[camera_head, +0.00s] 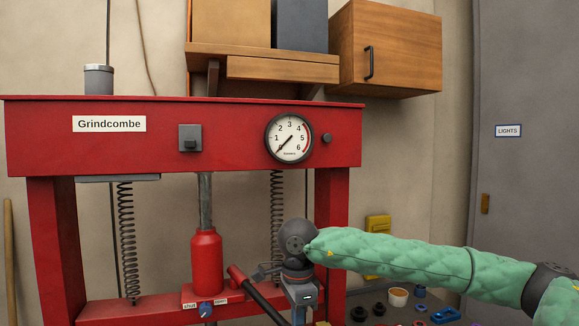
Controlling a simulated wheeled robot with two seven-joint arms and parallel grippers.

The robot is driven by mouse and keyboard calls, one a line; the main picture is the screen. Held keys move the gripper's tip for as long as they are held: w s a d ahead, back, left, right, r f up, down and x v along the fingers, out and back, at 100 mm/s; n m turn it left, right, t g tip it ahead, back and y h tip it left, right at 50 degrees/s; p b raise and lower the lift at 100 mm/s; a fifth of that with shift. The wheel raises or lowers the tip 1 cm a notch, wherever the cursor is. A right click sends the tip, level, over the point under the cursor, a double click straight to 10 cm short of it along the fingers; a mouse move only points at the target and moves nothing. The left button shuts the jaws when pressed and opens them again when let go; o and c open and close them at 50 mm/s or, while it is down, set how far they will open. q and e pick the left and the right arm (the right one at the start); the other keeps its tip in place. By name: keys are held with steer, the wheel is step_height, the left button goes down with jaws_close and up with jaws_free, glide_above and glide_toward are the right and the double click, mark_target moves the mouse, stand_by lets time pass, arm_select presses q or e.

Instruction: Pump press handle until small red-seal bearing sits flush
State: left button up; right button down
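The red press (215,130) fills the left and middle of the head view. Its red bottle jack (206,262) stands upright on the lower red beam, with a steel ram above it. The press handle (262,300), a dark bar in a red socket, slants down to the right from beside the jack. My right gripper (299,292) points down just right of the handle, its fingertips at or below the bottom edge. I cannot tell whether it is open or touches the handle. I cannot make out the small red-seal bearing in the press. My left gripper is out of view.
The gauge (289,138) needle points to the low end of its dial. A valve knob (206,309) with a "shut" label sits below the jack. Small rings, a cup (398,297) and a blue part (445,315) lie at lower right. A wooden cabinet (385,48) hangs above.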

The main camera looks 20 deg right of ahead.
step_height(320, 180, up, 14)
steer(key=p, duration=0.3)
stand_by(0.4)
stand_by(0.4)
